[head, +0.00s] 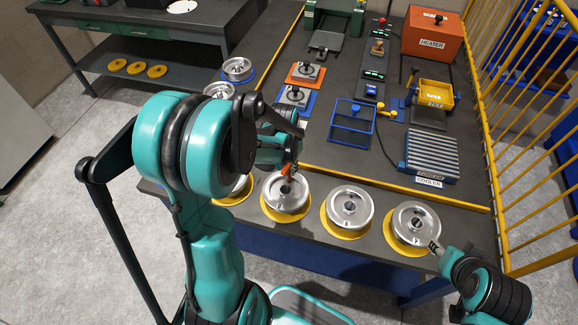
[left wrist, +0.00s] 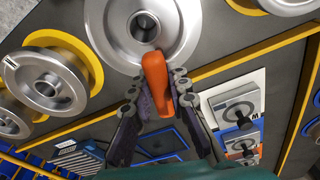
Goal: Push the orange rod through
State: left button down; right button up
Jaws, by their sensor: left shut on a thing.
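The orange rod (left wrist: 155,82) is between the fingers of my left gripper (left wrist: 157,100), which is shut on it. Its far end lies over the edge of the central hole of a silver wheel (left wrist: 112,32) in the left wrist view; whether it touches or enters the hole I cannot tell. In the head view the rod (head: 288,171) is a small orange piece at my left gripper (head: 290,166), above the wheel (head: 285,195) on a yellow disc. My right gripper (head: 435,246) is beside the rightmost front wheel (head: 414,222); its finger state is unclear.
Another silver wheel (head: 350,206) stands on a yellow disc along the table's front edge. A yellow rail (head: 400,187) runs behind this row. Behind it are a blue frame (head: 352,122), a cooler rack (head: 432,157) and an orange heater (head: 432,35). A yellow fence (head: 498,150) borders the right.

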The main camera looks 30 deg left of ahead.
pick_arm(q)
jog(key=shift+f+b, duration=0.3)
jog(key=shift+f, duration=0.05)
jog(key=shift+r, duration=0.2)
jog(key=shift+r+p, duration=2.7)
jog(key=shift+r, duration=0.65)
